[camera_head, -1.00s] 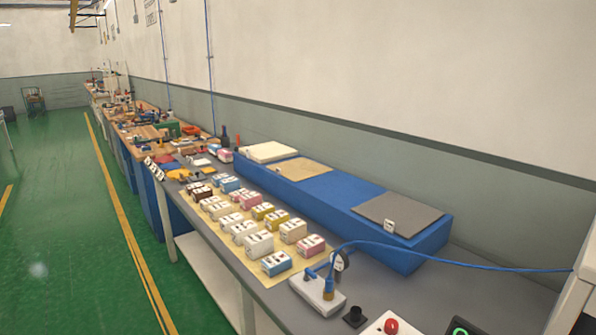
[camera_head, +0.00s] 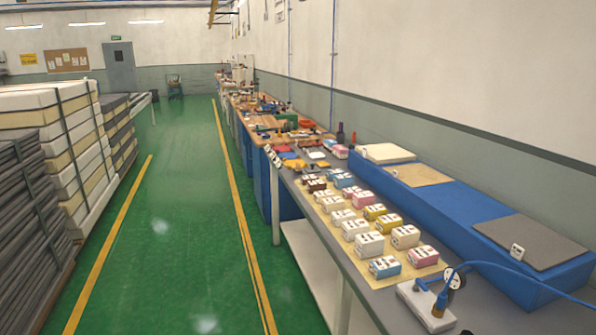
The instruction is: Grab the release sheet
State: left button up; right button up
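No sheet is labelled clearly enough for me to tell which is the release sheet. Three flat pieces lie on a long blue block on the right-hand bench: a white one (camera_head: 385,153) at the far end, a tan one (camera_head: 417,174) beside it, and a dark grey one (camera_head: 528,241) at the near end with a small white tag (camera_head: 517,252). The blue block (camera_head: 455,210) runs along the wall. Neither of my grippers shows in the view.
The grey bench (camera_head: 385,297) holds several small coloured boxes on a yellowish sheet (camera_head: 349,249) and a white device with a gauge (camera_head: 427,306). Tall strapped mattress stacks (camera_head: 60,140) stand left. The green aisle (camera_head: 180,220) between is clear.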

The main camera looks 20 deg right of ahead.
aim_at(415, 175)
jog(key=i+j+u, duration=0.25)
jog(key=i, duration=0.5)
jog(key=i+u, duration=0.25)
jog(key=i, duration=2.95)
jog(key=i+j+z, duration=0.1)
jog(key=i+z, duration=0.15)
jog(key=i, duration=0.25)
jog(key=i+j+z, duration=0.3)
jog(key=i, duration=0.2)
jog(key=i+j+z, duration=0.25)
jog(key=i, duration=0.25)
jog(key=z, duration=2.6)
